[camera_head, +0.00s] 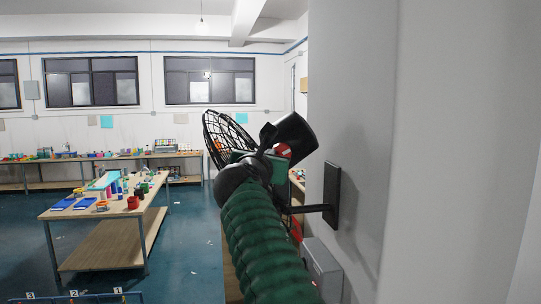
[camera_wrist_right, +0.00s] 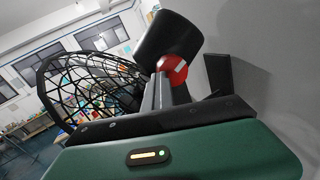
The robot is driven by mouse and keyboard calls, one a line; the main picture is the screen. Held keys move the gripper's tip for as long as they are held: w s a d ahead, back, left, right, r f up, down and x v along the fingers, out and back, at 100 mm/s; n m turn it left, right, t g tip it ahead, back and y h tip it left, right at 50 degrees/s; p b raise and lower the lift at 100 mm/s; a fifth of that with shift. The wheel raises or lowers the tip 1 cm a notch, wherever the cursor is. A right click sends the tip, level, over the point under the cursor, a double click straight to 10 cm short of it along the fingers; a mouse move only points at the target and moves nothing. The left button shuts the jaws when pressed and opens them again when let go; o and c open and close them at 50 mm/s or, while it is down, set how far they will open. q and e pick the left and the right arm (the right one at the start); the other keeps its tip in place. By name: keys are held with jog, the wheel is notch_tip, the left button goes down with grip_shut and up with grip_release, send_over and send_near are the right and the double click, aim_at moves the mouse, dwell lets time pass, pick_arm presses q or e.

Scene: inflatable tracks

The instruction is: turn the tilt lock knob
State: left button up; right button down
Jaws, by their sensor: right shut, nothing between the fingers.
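A wall fan with a black wire cage (camera_head: 226,138) and a black cylindrical motor housing (camera_head: 296,137) is in front of me. The round red tilt lock knob (camera_head: 283,150), with a pale mark on its face, shows below the housing, partly hidden by my arm. In the right wrist view the knob (camera_wrist_right: 173,68) sits just beyond the fingertips; whether they touch it I cannot tell. My right gripper (camera_wrist_right: 161,84) is shut and empty, pointing at the knob. In the head view my forearm hides much of it. My left gripper is not in view.
A black wall bracket (camera_head: 332,196) juts from the grey wall (camera_head: 365,120) close on the right. A grey box (camera_head: 322,268) is below it. A table (camera_head: 120,218) with colourful items stands left, a long bench at the back. Floor between is open.

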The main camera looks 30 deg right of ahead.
jog(key=c, duration=1.3)
grip_release()
jog(key=shift+w, duration=0.15)
jog(key=o, duration=0.5)
jog(key=shift+d, duration=0.15)
jog(key=shift+c, duration=0.2)
jog(key=shift+o, duration=0.5)
jog(key=shift+d, duration=0.2)
jog(key=shift+w+f, duration=0.15)
jog(key=shift+w, duration=0.05)
jog(key=shift+s+a, duration=0.2)
jog(key=shift+s, duration=0.05)
jog(key=shift+a+f+b, duration=0.2)
jog(key=shift+f+b, duration=0.3)
jog(key=shift+b, duration=0.5)
jog(key=shift+s+a+b, duration=0.2)
jog(key=shift+s+b, duration=0.05)
jog(key=shift+b, duration=0.2)
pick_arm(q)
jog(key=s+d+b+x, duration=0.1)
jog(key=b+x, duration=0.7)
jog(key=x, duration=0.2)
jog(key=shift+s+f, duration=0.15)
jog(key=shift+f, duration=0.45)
pick_arm(e)
jog(key=v, duration=1.6)
jog(key=shift+s+a+r, duration=0.25)
jog(key=shift+s+r, duration=0.05)
jog(key=shift+r, duration=0.1)
